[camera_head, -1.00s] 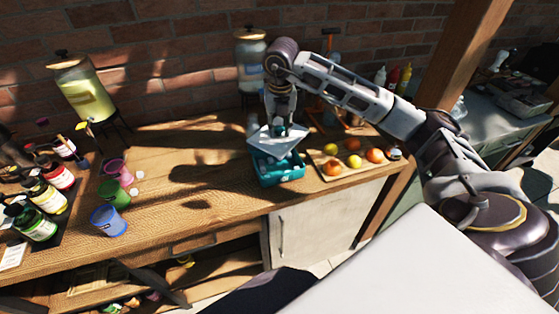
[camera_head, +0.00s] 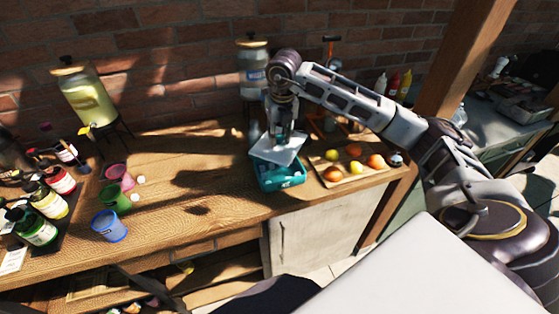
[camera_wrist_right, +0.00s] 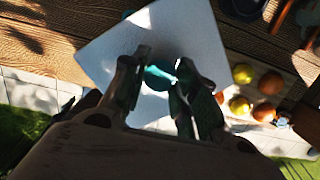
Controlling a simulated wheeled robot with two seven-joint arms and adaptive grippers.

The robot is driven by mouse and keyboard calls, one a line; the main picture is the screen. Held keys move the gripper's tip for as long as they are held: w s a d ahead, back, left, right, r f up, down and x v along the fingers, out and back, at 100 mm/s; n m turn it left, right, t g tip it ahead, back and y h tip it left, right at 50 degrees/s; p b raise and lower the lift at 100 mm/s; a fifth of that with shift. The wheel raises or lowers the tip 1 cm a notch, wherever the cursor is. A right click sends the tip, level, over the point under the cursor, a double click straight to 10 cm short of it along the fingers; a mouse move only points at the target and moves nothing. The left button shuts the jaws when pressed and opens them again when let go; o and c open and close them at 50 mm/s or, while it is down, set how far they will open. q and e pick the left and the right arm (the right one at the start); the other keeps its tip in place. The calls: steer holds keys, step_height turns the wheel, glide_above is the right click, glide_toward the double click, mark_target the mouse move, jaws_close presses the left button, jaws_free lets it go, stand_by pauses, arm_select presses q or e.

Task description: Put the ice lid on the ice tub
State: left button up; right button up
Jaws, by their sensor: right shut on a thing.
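The ice tub (camera_head: 283,180) is a teal box on the wooden table, left of the fruit board. The ice lid (camera_head: 268,153) is a pale, flat square with a teal knob (camera_wrist_right: 160,75), and it lies over the tub's top, turned askew to it. My right gripper (camera_head: 284,138) points down and is shut on the lid's knob; its two fingers flank the knob in the right wrist view (camera_wrist_right: 160,84). Whether the lid touches the rim is not clear. My left gripper is not in view.
A wooden board (camera_head: 352,181) with several fruits lies right of the tub. A glass dispenser (camera_head: 253,70) stands behind. Pink, green and blue cups (camera_head: 109,226) and dark bottles (camera_head: 38,229) are at the left. The table between cups and tub is clear.

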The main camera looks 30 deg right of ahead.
mark_target(280, 142)
steer(key=shift+f+p, duration=0.45)
steer(key=shift+f, duration=2.25)
steer(key=shift+f+p, duration=0.35)
steer(key=shift+f, duration=1.55)
steer(key=shift+f, duration=0.15)
steer(key=o, duration=1.1)
steer(key=shift+c, duration=0.2)
steer(key=shift+r, duration=0.25)
